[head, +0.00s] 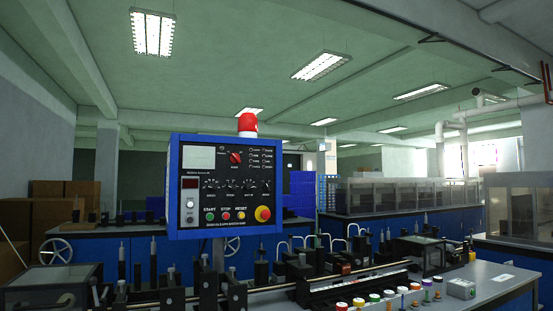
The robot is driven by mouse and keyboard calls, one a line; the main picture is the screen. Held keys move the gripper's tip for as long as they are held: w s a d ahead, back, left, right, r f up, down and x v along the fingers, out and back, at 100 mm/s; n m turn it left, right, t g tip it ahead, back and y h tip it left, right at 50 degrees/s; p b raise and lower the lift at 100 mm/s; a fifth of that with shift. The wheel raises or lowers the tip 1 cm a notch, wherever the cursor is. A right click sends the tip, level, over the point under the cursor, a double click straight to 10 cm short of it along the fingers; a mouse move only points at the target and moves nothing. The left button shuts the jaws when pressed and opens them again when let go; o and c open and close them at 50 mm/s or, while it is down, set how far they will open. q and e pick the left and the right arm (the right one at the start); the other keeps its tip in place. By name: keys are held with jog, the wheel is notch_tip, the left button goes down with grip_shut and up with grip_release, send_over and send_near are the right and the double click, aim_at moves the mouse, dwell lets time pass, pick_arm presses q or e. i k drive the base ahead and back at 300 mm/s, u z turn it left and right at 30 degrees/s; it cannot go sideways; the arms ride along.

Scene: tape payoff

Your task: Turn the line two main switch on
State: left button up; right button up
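A blue-framed control panel (226,188) with a dark face stands on a post left of centre in the head view. A red rotary switch (235,157) sits at its upper middle, right of a pale screen (199,157). Its exact setting is too small to read. A row of black knobs (237,185) lies below it. Green, red and yellow buttons (225,216) run along the bottom, labelled START, STOP and RESET. A large red knob on a yellow ring (263,214) is at the lower right. No line number is legible. Neither gripper shows.
A red beacon (247,124) tops the panel. A bench (490,285) with machine parts, a long rail and several coloured caps spans the foreground. A small grey box (461,288) sits at its right. Cardboard boxes (62,200) stand at left, and glass-topped blue cabinets (400,197) behind.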

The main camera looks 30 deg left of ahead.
aim_at(234, 158)
jog(key=z, duration=0.05)
jog(key=i, duration=1)
jog(key=u, duration=0.45)
